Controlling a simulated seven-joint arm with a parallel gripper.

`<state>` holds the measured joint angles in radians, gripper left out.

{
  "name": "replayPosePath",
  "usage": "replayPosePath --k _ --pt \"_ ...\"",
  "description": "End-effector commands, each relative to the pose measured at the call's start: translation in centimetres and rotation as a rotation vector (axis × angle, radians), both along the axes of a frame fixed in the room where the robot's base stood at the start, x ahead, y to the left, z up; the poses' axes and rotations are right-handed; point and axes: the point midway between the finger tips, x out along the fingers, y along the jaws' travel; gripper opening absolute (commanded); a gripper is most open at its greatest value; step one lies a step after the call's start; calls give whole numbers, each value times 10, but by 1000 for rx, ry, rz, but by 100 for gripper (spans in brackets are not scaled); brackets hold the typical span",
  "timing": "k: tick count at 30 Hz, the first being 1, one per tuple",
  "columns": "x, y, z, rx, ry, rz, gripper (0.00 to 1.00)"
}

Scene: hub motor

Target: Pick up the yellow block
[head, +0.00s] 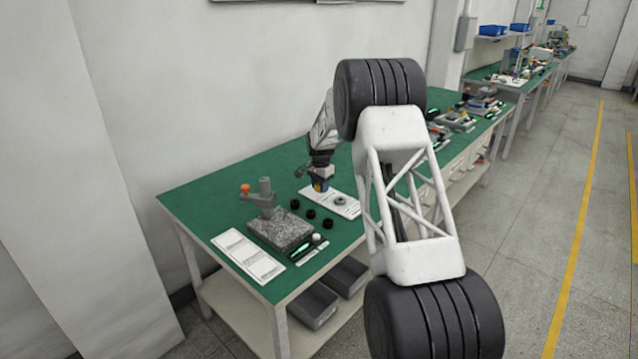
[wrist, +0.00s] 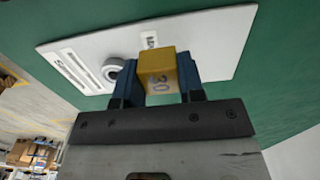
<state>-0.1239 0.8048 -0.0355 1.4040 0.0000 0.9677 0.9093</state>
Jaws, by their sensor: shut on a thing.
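In the head view my gripper (head: 320,186) is small, above the green bench near the left end of the white card (head: 345,207). Only a small bit of the yellow block (head: 321,187) shows there. I cannot tell whether the block touches the card.
On the green bench (head: 190,192), a grey stand on a granite slab (head: 281,232) is left of my gripper. Several black rings (head: 311,214) lie between them. A white sheet (head: 247,256) lies at the front left. A white frame with black wheels (head: 410,262) hides part of the bench.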

Motion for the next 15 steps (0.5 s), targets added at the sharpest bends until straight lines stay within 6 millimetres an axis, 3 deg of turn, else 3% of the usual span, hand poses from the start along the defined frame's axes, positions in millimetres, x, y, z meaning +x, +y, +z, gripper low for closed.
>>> replayPosePath --k 15 --pt "-66 -8 8 0 0 0 4"
